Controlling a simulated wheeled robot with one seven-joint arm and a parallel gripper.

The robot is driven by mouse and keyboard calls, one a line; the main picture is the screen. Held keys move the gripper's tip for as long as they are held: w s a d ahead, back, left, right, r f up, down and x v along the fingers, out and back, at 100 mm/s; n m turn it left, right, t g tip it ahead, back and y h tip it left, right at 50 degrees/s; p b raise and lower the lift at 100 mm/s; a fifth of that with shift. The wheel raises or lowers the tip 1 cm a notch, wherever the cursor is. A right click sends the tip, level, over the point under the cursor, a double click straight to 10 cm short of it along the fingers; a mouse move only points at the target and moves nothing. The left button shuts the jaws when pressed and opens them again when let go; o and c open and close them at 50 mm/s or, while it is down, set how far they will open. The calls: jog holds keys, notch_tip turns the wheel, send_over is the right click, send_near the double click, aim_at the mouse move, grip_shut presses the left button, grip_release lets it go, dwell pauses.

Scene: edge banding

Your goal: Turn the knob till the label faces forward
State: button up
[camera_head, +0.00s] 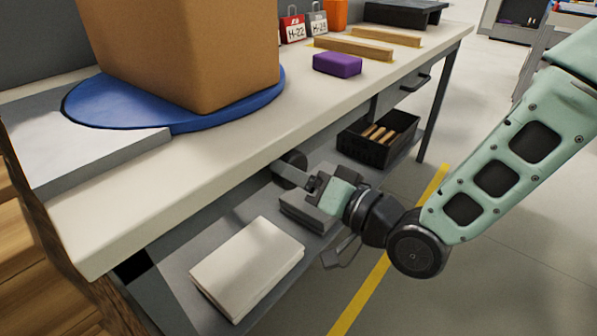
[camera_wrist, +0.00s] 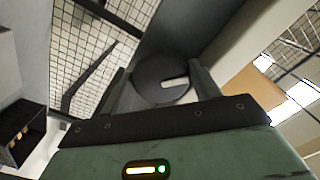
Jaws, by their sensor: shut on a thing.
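The dark round knob (camera_head: 289,169) sits under the front edge of the bench. In the wrist view the knob (camera_wrist: 150,74) is a dark disc with a pale mark pointing right. My gripper (camera_head: 303,180) reaches it from the front right. In the wrist view its two fingers (camera_wrist: 159,74) stand on either side of the knob, shut on it. A big brown cardboard box (camera_head: 185,50) stands on a blue round turntable (camera_head: 180,122) on the bench top. I see no label on the box faces in view.
A pale stack (camera_head: 248,265) and a grey stack lie on the lower shelf, close below my gripper. A black crate (camera_head: 378,137) with wooden pieces stands farther along. A purple block (camera_head: 337,64) and wooden strips lie on the bench (camera_head: 240,150). Floor in front is open.

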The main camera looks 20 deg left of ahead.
jog(key=shift+f, duration=0.1)
dwell(0.3)
jog(key=o, duration=1)
jog(key=shift+c, duration=0.2)
